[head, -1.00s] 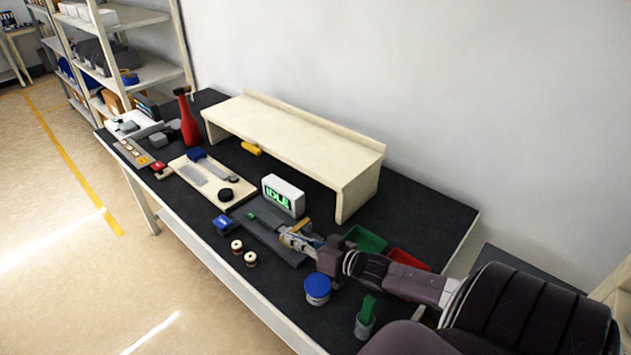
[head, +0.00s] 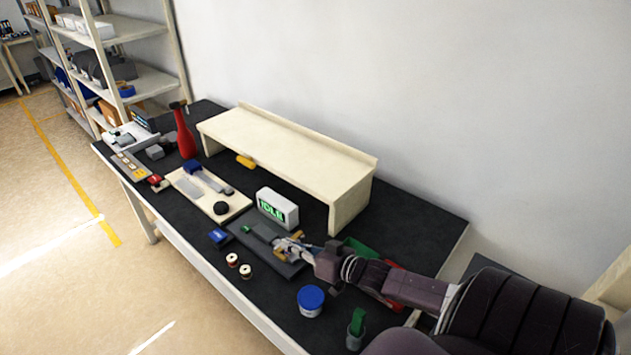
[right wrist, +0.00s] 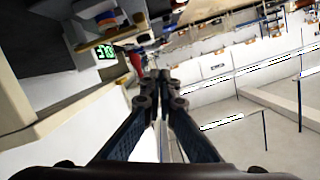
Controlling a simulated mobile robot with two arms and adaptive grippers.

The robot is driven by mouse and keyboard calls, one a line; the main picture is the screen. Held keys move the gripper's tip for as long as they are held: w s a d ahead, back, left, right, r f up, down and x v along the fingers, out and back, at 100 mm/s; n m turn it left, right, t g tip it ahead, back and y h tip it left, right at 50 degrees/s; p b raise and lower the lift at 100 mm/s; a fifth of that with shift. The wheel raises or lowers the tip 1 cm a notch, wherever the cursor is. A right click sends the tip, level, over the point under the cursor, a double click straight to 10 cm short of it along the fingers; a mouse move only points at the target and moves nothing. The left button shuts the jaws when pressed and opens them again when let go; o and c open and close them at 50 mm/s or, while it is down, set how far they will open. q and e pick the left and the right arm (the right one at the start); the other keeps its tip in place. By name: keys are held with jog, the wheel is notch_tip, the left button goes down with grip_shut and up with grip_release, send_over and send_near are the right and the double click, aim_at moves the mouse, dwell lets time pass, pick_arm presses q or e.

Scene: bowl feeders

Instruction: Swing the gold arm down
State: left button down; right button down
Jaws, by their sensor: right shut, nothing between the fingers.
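A dark grey plate fixture (head: 251,239) lies on the black bench top, with a small green piece (head: 245,228) on it. A gold-coloured part (head: 278,244), apparently the gold arm, shows at the plate's right half, right by my fingertips. My right gripper (head: 284,241) is shut and empty over the plate and partly hides the gold part. Whether they touch I cannot tell. In the right wrist view the closed fingertips (right wrist: 162,77) have nothing between them, and the gold part cannot be made out. My left gripper is not in view.

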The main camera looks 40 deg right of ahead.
jog(key=a+v, duration=0.1)
jog(key=v, duration=0.7)
jog(key=shift+s+b, duration=0.15)
jog(key=shift+b, duration=0.3)
jog(key=shift+d+r, duration=0.1)
